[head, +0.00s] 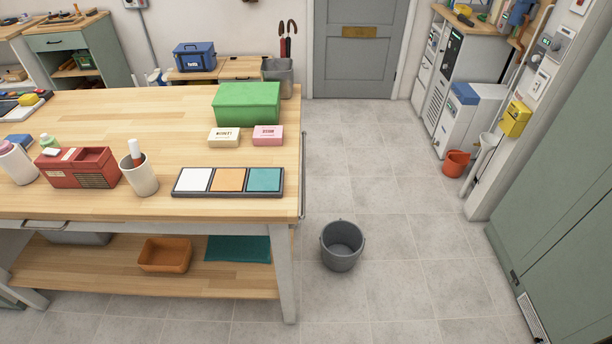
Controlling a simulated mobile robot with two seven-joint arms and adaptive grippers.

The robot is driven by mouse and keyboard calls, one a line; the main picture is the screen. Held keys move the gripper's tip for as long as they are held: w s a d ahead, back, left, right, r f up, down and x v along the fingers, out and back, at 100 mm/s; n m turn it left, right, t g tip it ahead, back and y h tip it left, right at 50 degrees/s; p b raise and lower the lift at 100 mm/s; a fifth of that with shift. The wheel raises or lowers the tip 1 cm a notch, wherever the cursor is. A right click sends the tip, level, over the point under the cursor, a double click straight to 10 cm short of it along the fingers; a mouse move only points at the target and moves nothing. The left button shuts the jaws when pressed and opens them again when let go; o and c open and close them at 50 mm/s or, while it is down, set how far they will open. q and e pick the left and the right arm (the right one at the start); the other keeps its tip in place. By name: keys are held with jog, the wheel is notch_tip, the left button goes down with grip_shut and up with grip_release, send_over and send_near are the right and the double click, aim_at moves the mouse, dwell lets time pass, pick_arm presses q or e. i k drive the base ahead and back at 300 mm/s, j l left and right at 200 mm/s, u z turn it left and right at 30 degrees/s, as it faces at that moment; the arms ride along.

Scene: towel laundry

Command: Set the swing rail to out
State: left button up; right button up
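A thin dark rail (303,160) runs along the right end of the wooden table (345,0). It stands close against the table's side, and I cannot tell whether it is the swing rail or how it is set. A short bar (45,226) also shows under the table's front edge at the left. Neither of my grippers is in view.
A grey bucket (342,246) stands on the floor right of the table. A green box (246,104), two soap boxes and a tray of coloured tiles (228,182) lie on the tabletop. Green cabinets (570,190) line the right side. The tiled floor between is mostly clear.

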aim_at(303, 216)
jog(key=i+l, duration=0.9)
jog(key=l, duration=0.2)
jog(key=j+u, duration=0.05)
